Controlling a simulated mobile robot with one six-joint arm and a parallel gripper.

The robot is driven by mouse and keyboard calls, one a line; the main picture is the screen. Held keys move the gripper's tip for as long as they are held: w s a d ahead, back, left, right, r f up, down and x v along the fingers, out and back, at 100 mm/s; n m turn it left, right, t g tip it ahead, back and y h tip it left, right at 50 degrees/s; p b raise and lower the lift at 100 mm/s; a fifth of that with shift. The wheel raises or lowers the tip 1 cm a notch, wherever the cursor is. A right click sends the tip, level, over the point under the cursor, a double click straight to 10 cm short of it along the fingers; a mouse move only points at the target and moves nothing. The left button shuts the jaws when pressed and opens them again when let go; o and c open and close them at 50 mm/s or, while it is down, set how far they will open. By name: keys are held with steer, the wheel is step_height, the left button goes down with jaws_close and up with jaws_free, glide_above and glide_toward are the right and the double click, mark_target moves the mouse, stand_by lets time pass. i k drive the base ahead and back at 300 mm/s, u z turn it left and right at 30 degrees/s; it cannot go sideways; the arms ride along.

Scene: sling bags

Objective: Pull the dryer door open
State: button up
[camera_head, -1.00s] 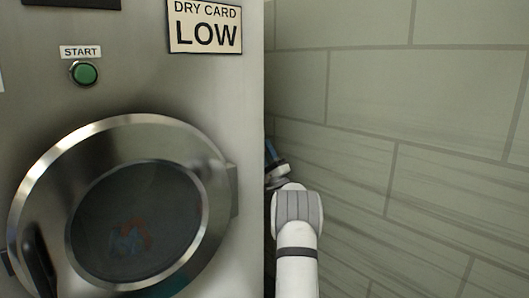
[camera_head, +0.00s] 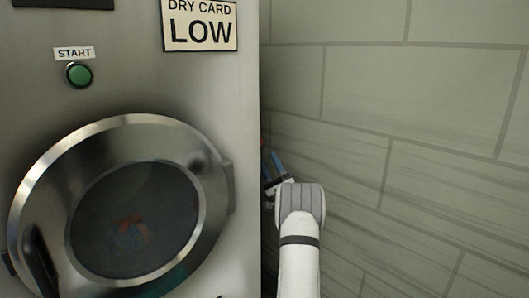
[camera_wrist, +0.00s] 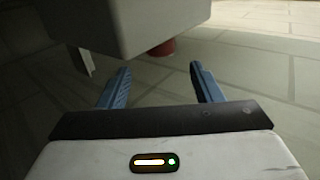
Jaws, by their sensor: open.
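The dryer door (camera_head: 62,165) is a round steel ring with a dark glass window (camera_head: 135,218), and it looks shut. Its dark handle (camera_head: 40,262) is at the lower left of the ring, with the hinge at the right. Colored cloth shows dimly through the glass. My gripper (camera_head: 270,158) is at the right of the dryer's side edge, away from the handle and partly hidden. In the wrist view my gripper (camera_wrist: 160,80) has its two blue fingers spread apart with nothing between them. The door and handle do not show in the wrist view.
The dryer front (camera_head: 120,90) bears a green start button (camera_head: 79,75) and a "DRY CARD LOW" sign (camera_head: 200,25). A tiled wall (camera_head: 400,150) stands close on the right. In the wrist view a pale block (camera_wrist: 125,25) and a red round thing (camera_wrist: 161,50) are ahead of the fingers.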

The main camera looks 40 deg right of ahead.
mark_target(42, 253)
steer(key=k, duration=1)
